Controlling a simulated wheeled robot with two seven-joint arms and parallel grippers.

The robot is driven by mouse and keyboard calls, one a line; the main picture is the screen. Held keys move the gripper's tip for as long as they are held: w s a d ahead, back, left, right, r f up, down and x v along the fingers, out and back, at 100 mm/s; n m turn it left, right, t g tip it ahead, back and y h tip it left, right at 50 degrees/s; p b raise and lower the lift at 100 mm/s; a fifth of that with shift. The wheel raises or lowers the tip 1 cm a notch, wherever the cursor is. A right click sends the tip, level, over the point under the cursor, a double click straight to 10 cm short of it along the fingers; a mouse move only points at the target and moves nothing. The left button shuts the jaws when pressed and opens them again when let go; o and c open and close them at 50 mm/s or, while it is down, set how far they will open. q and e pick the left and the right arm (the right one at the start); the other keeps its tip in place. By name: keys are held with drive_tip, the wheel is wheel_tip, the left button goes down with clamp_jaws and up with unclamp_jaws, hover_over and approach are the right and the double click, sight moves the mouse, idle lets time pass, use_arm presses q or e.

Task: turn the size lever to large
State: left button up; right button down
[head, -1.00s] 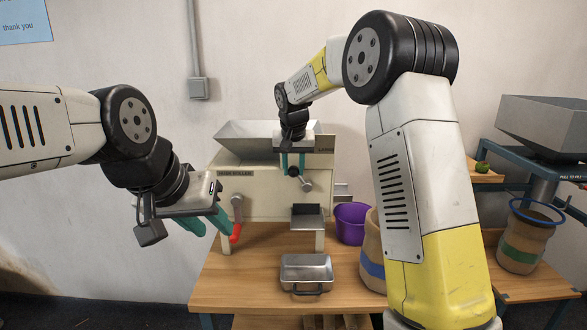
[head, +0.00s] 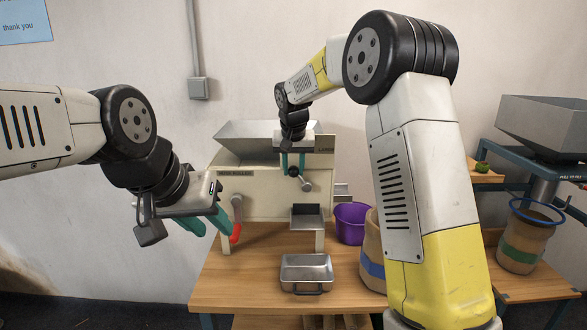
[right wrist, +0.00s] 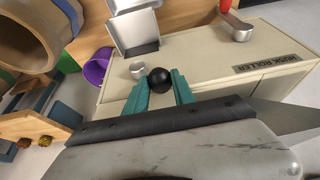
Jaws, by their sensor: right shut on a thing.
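The cream husk roller (head: 265,200) stands on the wooden table in the head view. On its front, a lever with a black ball knob (head: 293,171) sits beside a round metal boss (head: 306,185). My right gripper (head: 292,163) is shut on this knob. In the right wrist view, the black knob (right wrist: 160,80) sits between the teal fingertips of my right gripper (right wrist: 160,88). The lever's arm is largely hidden. My left gripper (head: 208,222) is open and empty, left of the machine.
A red-handled crank (head: 236,232) is on the machine's left front, close to my left gripper. A metal tray (head: 307,272) lies on the table (head: 240,285) below the chute. A purple bucket (head: 350,222) and a sack (head: 373,255) stand at right.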

drive_tip(key=shift+d+r, duration=0.1)
drive_tip(key=shift+d+f+m+t+y, duration=0.25)
drive_tip(key=shift+d+m+y, duration=0.3)
drive_tip(key=shift+d+y, duration=1.4)
drive_tip(key=shift+d+f+m+t+y, duration=0.25)
drive_tip(key=shift+d+m+y, duration=0.25)
drive_tip(key=shift+d+y, duration=1.45)
drive_tip(key=shift+d+f+m+t+y, duration=0.25)
drive_tip(key=shift+d+m+y, duration=0.65)
drive_tip(key=shift+y, duration=1.8)
drive_tip(key=shift+d+n, duration=0.3)
drive_tip(key=shift+n, duration=0.05)
drive_tip(key=c, duration=1.1)
unclamp_jaws()
drive_tip(key=shift+v, duration=3.9)
